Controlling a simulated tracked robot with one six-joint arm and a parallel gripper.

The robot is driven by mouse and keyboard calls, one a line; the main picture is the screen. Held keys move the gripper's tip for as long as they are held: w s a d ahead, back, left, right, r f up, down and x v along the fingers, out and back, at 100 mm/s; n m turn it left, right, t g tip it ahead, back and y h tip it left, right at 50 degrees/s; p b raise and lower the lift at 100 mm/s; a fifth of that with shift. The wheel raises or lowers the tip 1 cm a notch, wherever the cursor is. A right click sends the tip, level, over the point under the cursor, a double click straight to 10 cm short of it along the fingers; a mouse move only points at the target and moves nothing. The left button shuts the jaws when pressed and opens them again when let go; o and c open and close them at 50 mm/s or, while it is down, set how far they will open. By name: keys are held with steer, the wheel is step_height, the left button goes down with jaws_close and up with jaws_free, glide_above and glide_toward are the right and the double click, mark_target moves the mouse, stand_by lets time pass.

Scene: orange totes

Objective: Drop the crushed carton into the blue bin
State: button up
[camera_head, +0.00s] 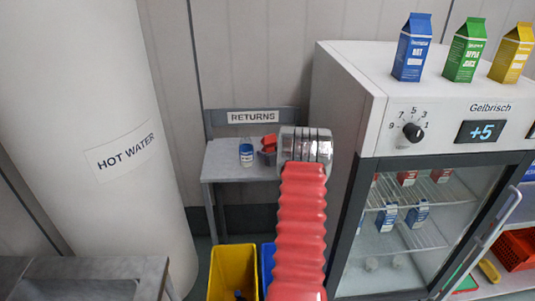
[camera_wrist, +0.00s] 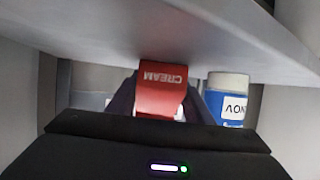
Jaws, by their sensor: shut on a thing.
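A red carton (camera_head: 270,142) marked CREAM is held at the Returns table; it also shows in the wrist view (camera_wrist: 160,92). My gripper (camera_head: 266,156) is shut on it, with a dark finger on each side in the wrist view (camera_wrist: 158,104). The carton looks tilted in the head view; whether its base touches the tabletop I cannot tell. The blue bin (camera_head: 268,262) stands on the floor below the table, mostly hidden behind my red arm.
A blue and white bottle (camera_head: 246,154) stands on the Returns table (camera_head: 228,160), close beside the carton. A yellow bin (camera_head: 233,268) stands left of the blue one. A fridge (camera_head: 345,120) with several cartons is at the right, a hot water tank (camera_head: 95,110) at the left.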

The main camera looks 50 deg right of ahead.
steer(key=o, duration=1)
steer(key=shift+f, duration=0.1)
steer(key=v, duration=1.2)
stand_by(0.5)
